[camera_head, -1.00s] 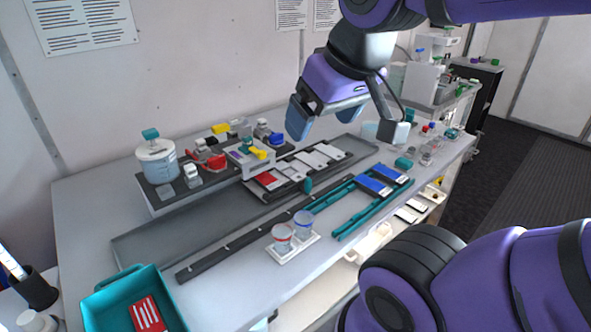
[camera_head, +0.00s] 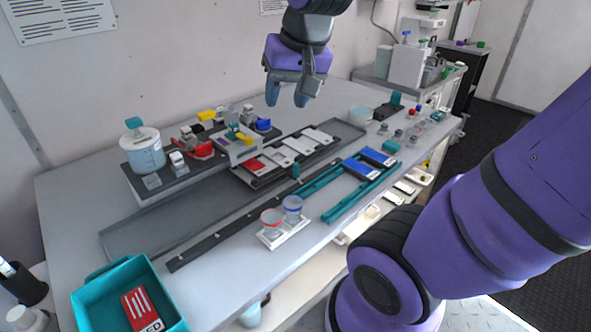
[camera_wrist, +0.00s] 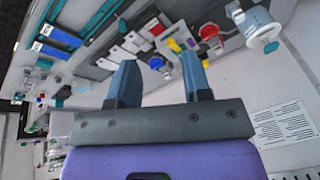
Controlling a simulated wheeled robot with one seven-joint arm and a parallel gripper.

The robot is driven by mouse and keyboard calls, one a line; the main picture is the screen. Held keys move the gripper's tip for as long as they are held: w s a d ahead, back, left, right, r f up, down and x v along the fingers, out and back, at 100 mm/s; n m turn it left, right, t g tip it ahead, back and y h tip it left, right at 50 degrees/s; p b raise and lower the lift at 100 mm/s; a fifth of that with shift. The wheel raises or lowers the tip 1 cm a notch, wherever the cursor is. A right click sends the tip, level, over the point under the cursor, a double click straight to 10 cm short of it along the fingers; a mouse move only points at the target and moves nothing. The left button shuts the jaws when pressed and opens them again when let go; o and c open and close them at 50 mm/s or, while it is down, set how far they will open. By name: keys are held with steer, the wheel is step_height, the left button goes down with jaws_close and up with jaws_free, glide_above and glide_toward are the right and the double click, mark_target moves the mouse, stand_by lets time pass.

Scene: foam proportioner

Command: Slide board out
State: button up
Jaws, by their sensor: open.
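A dark board (camera_head: 256,181) carrying one red and several white cards lies in the long grey tray (camera_head: 150,232) on the table. A small teal knob (camera_head: 296,171) stands at its front edge. A small grey and white block with yellow and teal parts (camera_head: 238,150) stands at the board's left end. My gripper (camera_head: 287,98) is open and empty, fingers pointing down, in the air above and behind the board. In the wrist view, the open fingers (camera_wrist: 159,62) have nothing between them that they touch; the cards (camera_wrist: 133,42) show beyond them.
A black rail (camera_head: 215,243) and teal rails (camera_head: 345,205) with blue blocks (camera_head: 361,170) lie in front. Two cups (camera_head: 271,222) stand on a white holder. A teal bin (camera_head: 88,298) is at front left. A white jar (camera_head: 144,150) and coloured valves stand behind.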

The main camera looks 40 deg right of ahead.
steer(key=w+d+f+m+g, duration=0.2)
steer(key=w+d+f+m, duration=0.5)
steer(key=w+f, duration=0.35)
steer(key=m+g, duration=0.2)
steer(key=m, duration=0.4)
glide_above(297, 164)
steer(key=shift+h, duration=0.4)
steer(key=f, duration=1.1)
steer(key=shift+a+f, duration=0.15)
steer(key=shift+a, duration=0.05)
steer(key=shift+w+d+f, duration=0.1)
steer(key=shift+d+f, duration=0.05)
steer(key=shift+f, duration=0.35)
step_height(297, 164, down, 10)
steer(key=shift+f, duration=0.15)
jaws_close()
